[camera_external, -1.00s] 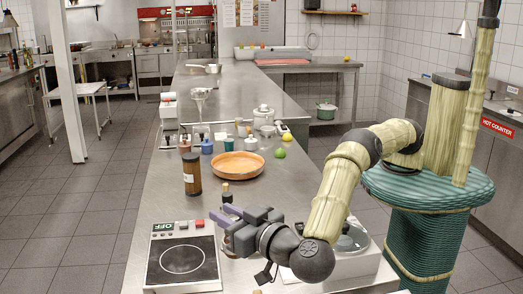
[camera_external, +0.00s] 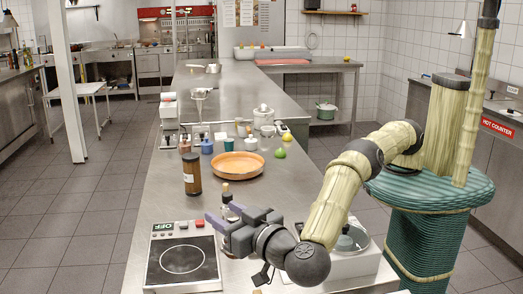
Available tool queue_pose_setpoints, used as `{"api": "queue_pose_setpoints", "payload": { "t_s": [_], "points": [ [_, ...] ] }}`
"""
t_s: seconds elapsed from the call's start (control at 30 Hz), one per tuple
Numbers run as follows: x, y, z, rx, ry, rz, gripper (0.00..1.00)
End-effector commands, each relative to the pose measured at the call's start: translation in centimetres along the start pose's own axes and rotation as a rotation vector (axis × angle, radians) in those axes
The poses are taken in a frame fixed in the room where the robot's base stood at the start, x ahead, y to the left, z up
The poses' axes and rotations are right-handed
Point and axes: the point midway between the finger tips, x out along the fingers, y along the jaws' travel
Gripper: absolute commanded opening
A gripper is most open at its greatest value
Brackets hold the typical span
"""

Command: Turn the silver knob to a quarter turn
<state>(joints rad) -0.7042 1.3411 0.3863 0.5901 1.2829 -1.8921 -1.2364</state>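I cannot pick out the silver knob for certain in this view. My gripper (camera_external: 224,215) is low over the near part of the steel counter, just right of a black hotplate (camera_external: 181,262). Its two purple fingers point left and stand apart, with nothing visible between them. The hotplate has a white ring on top and an OFF label, a red button and a grey button along its far edge. A white appliance (camera_external: 352,262) with a round top is partly hidden behind my arm. My gripper and arm cover part of the counter between the two.
A small dark-capped bottle (camera_external: 226,196) stands close behind my fingers. A brown jar (camera_external: 192,174) and an orange dish (camera_external: 238,165) stand farther back. Several small bottles, a lime (camera_external: 280,153) and a white pot (camera_external: 263,116) are beyond.

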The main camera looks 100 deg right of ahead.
Motion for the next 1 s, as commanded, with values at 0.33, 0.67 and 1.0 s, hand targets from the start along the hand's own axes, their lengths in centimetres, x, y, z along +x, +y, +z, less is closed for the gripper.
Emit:
{"api": "queue_pose_setpoints", "payload": {
  "t_s": [0.33,0.67,1.0],
  "points": [
    [-0.7,-0.1,0.1,0.002,-0.001,-0.001,0.45],
    [-3.5,-0.2,0.2,0.003,0.000,-0.001,0.45],
    [-5.0,0.0,-1.6,0.003,0.000,0.001,0.45]
  ]
}}
